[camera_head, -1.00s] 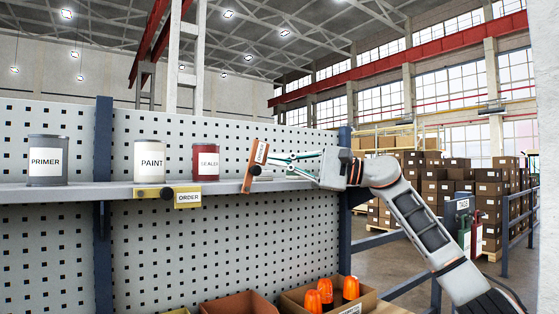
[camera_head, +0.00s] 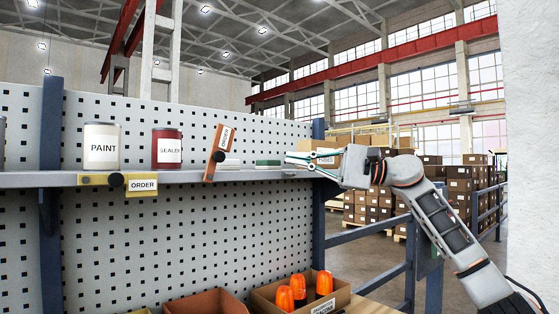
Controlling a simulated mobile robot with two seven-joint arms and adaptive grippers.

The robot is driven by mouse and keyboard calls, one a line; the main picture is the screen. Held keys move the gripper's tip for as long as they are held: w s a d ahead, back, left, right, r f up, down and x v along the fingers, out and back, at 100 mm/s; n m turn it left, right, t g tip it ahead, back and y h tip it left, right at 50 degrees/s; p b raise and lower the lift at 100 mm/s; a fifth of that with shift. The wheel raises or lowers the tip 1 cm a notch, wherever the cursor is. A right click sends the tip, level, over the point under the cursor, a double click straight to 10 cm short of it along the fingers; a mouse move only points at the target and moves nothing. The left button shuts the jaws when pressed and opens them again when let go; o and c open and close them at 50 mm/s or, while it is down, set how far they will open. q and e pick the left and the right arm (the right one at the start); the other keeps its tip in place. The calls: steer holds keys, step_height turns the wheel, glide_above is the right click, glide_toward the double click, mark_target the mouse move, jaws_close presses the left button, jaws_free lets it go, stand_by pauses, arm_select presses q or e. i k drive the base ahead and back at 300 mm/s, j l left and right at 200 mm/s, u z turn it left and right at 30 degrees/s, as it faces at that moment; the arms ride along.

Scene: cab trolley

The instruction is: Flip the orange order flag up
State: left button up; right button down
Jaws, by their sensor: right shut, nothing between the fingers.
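The orange order flag (camera_head: 219,152) is on the shelf's front edge, right of the sealer can. It stands nearly upright, leaning a little to the right, with its ORDER label near the top. My right gripper (camera_head: 289,160) is to the right of the flag, with its fingers pointing left. It is shut and empty, and a clear gap separates it from the flag. My left gripper is out of view.
A bin (camera_head: 262,300) of orange-topped items is below. A pale wall (camera_head: 531,150) fills the far right.

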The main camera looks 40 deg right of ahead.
mark_target(224, 136)
steer(key=k, duration=1)
